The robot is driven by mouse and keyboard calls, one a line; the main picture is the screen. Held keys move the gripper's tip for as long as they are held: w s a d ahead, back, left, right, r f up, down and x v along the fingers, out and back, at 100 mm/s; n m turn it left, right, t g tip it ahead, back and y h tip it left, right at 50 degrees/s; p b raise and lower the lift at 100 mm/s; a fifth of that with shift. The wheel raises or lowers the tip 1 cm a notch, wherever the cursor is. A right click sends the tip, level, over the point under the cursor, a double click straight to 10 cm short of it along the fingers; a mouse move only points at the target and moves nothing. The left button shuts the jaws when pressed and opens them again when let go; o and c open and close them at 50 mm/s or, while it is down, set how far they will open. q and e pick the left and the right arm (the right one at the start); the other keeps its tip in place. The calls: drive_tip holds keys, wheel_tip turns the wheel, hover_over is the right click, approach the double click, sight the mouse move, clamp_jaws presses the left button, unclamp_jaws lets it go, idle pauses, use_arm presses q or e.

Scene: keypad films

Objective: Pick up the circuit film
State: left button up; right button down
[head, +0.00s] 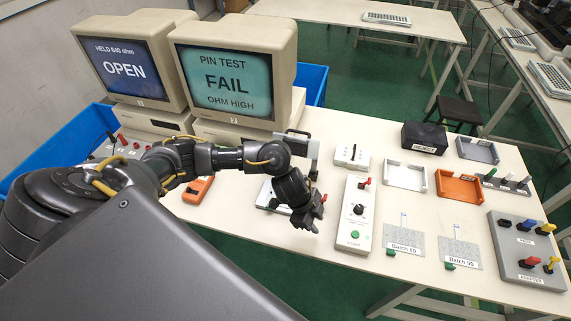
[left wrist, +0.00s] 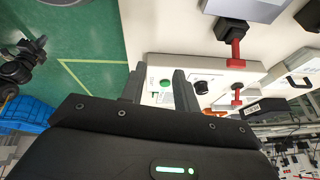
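Two pale flat sheets with narrow tails lie on the table at the right, one labelled Batch 60 (head: 403,238) and one labelled Batch 90 (head: 460,253). I cannot tell whether either is the circuit film. My left gripper (head: 308,217) is above the table, between a grey fixture (head: 268,197) and a white control box (head: 354,215). In the left wrist view my left gripper (left wrist: 157,88) has its fingers apart, with the control box (left wrist: 165,98) behind the gap and nothing visibly held. A dark jointed part (left wrist: 18,65) at that view's left edge may be my right arm; its fingers are unclear.
Two monitors (head: 227,82) stand at the back left; the nearer reads FAIL, OHM HIGH. A white tray (head: 405,177), an orange tray (head: 459,188), a black box (head: 424,138) and a grey connector block (head: 527,252) occupy the right side. An orange handheld device (head: 198,190) lies left of the gripper.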

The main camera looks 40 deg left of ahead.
use_arm(q)
drive_tip(key=a+r+n+g+y, duration=0.1)
drive_tip(key=a+r+y, duration=0.1)
drive_tip(key=a, duration=0.6)
drive_tip(key=a+r+g+y, duration=0.1)
drive_tip(key=a+r+y, duration=0.1)
drive_tip(key=a, duration=0.7)
drive_tip(key=shift+d+f+b, duration=0.15)
drive_tip(key=shift+f+b, duration=0.3)
drive_tip(key=shift+f, duration=1.1)
drive_tip(key=shift+d+f+b, duration=0.1)
drive_tip(key=shift+f+b, duration=0.3)
drive_tip(key=shift+f, duration=1.1)
wheel_tip(320, 180, down, 5)
drive_tip(key=shift+r, duration=0.1)
drive_tip(key=shift+c, duration=0.3)
clamp_jaws()
